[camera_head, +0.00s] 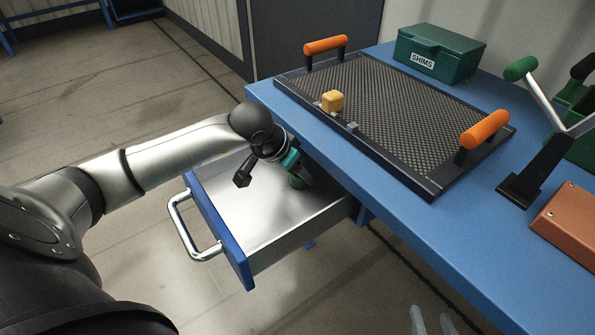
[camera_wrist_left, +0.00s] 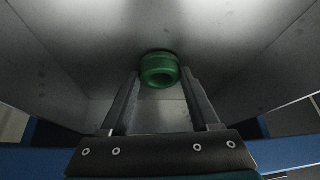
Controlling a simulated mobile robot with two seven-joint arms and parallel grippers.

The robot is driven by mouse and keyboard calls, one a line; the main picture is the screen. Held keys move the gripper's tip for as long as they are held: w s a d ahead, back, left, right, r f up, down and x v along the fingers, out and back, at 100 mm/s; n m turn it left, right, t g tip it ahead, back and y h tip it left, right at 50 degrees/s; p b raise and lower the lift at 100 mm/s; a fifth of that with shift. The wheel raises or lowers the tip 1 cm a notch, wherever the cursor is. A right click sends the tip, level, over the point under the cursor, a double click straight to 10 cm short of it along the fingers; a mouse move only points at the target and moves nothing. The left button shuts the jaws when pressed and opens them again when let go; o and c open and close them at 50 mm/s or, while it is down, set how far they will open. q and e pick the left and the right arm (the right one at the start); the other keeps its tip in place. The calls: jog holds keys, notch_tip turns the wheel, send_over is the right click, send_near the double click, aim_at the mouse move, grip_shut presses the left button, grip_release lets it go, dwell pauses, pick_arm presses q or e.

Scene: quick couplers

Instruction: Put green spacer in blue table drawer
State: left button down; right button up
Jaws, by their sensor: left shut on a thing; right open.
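The green spacer (camera_wrist_left: 159,72) is a short ring, held between the fingertips of my left gripper (camera_wrist_left: 158,82) in the left wrist view. In the head view the spacer (camera_head: 296,182) shows partly behind my left gripper (camera_head: 300,180), low inside the open drawer. I cannot tell whether it touches the drawer floor. The drawer (camera_head: 240,262) has a blue front, a metal handle and a bare grey inside, and is pulled out from the blue table (camera_head: 375,215). My right gripper (camera_head: 432,322) shows only its pale fingertips at the bottom edge, apart and empty.
The drawer's walls surround my left gripper.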

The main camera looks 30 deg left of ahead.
pick_arm(q)
jog(key=shift+f, duration=0.15)
jog(key=shift+c, duration=0.6)
grip_release()
